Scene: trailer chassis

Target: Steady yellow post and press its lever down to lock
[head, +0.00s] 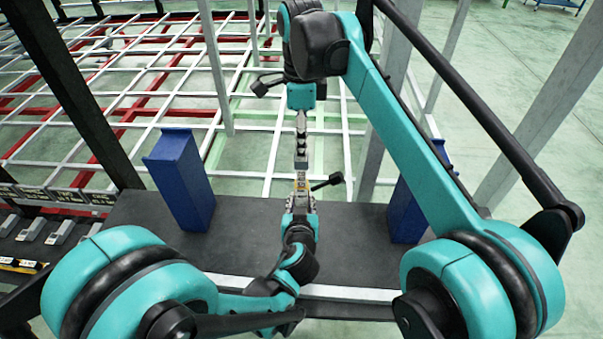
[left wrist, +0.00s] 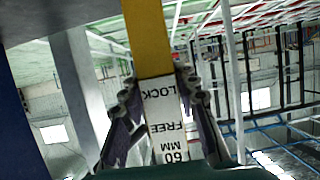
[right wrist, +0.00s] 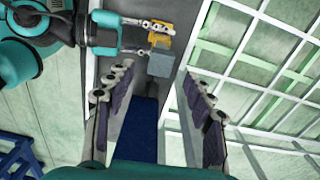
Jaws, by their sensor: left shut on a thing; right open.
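The yellow post (head: 301,184) stands at the middle of the dark table, mostly covered by my grippers in the head view. In the left wrist view the post (left wrist: 146,40) carries a white label (left wrist: 165,120) reading LOCK, FREE and 60 MM. My left gripper (left wrist: 157,82) is shut on the post, one finger on each side. My right gripper (head: 301,160) comes down from above, just over the post. In the right wrist view it (right wrist: 157,75) is open, and a grey block (right wrist: 160,65) shows between its fingertips, beside the post (right wrist: 158,40). I cannot make out the lever for certain.
A blue upright block (head: 182,180) stands on the left of the dark table (head: 245,240), another (head: 405,213) on the right, partly behind my right arm. A white and red frame (head: 130,90) lies behind. Grey slanted posts (head: 388,90) rise near my right arm.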

